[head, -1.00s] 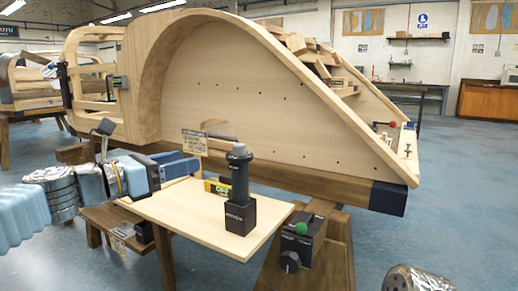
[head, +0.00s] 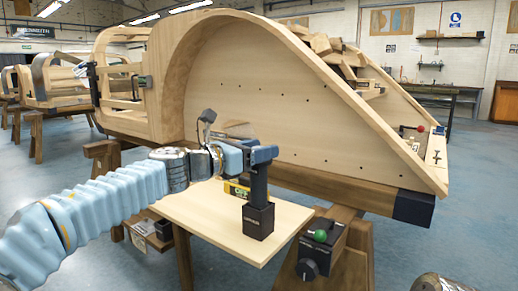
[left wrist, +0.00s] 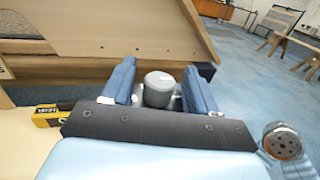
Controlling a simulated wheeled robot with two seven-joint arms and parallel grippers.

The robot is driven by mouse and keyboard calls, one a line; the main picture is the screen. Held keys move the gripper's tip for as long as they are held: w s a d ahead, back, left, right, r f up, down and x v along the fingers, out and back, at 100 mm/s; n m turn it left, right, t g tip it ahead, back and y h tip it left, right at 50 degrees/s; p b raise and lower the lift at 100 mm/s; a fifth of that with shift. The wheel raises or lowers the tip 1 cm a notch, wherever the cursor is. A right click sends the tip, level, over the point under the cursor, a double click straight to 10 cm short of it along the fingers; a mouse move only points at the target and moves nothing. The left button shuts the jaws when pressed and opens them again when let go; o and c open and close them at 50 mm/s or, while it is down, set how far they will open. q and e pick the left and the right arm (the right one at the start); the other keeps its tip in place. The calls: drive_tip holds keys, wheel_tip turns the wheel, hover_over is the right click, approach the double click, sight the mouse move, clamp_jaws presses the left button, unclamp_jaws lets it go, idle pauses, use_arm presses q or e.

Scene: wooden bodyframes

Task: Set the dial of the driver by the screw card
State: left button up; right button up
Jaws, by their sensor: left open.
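A dark driver (head: 259,186) stands upright in a black square holder (head: 258,221) on a pale wooden board (head: 205,208). My left gripper (head: 262,154) is at the driver's top. In the left wrist view, the round grey top of the driver (left wrist: 158,88) lies between the two blue fingers of my left gripper (left wrist: 157,82), which are open. I cannot tell whether either finger touches it. The screw card is not visible now; no dial marks can be read. My right gripper is not in view.
A yellow level (head: 236,190) lies on the board behind the holder. A black box (head: 322,240) with a round knob and green button sits at the right on a trestle. The large wooden bodyframe (head: 270,105) rises close behind the board.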

use_arm(q)
drive_tip(key=shift+w+d, duration=0.1)
drive_tip(key=shift+d, duration=0.05)
drive_tip(key=c, duration=1)
drive_tip(key=shift+o, duration=0.2)
